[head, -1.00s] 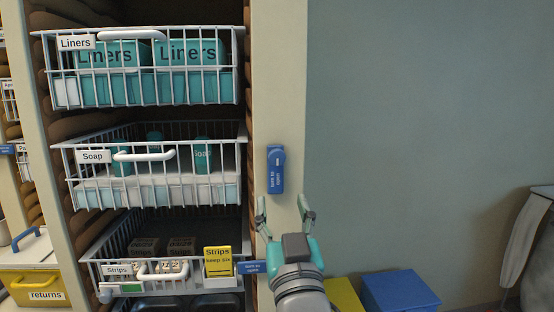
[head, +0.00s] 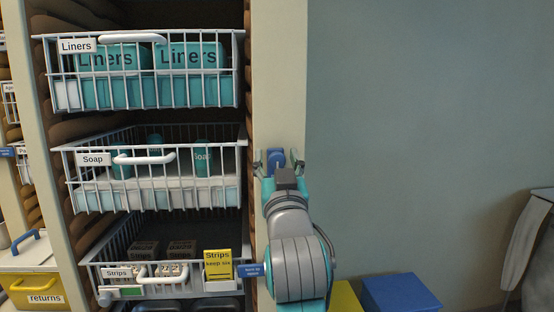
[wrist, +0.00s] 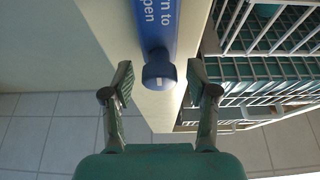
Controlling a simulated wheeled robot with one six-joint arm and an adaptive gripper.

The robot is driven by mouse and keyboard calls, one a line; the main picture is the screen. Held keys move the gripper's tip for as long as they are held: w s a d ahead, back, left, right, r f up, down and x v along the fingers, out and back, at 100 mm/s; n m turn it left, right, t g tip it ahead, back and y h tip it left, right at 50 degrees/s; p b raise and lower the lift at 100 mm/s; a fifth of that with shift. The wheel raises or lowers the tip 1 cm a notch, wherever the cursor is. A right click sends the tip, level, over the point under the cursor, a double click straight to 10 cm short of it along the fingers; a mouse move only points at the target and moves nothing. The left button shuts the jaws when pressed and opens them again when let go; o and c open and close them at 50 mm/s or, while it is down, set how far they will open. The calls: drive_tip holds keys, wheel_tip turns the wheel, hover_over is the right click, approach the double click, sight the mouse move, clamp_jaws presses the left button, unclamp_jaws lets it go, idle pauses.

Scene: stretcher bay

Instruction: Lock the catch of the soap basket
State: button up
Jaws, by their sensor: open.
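The soap basket (head: 93,160) is the middle wire basket, labelled Soap, with a white handle. Its blue catch (head: 277,154) is on the cream post to the right and stood upright in the earlier head view; my gripper now hides its lower part. In the wrist view the catch (wrist: 156,32) shows part of its "turn to open" lettering and a round blue end (wrist: 159,74). My gripper (head: 274,162) is open, with one finger on each side of the catch. In the wrist view the gripper (wrist: 158,82) shows gaps between both fingers and the round end.
The liners basket (head: 142,106) is above and the strips basket (head: 190,290) below, with a sideways blue catch (head: 250,271) close to my arm. A blue box (head: 400,293) and a yellow box (head: 344,297) stand low at right. The wall right of the post is clear.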

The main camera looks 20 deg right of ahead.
drive_tip(key=shift+w+r, duration=0.1)
drive_tip(key=shift+w, duration=0.15)
clamp_jaws()
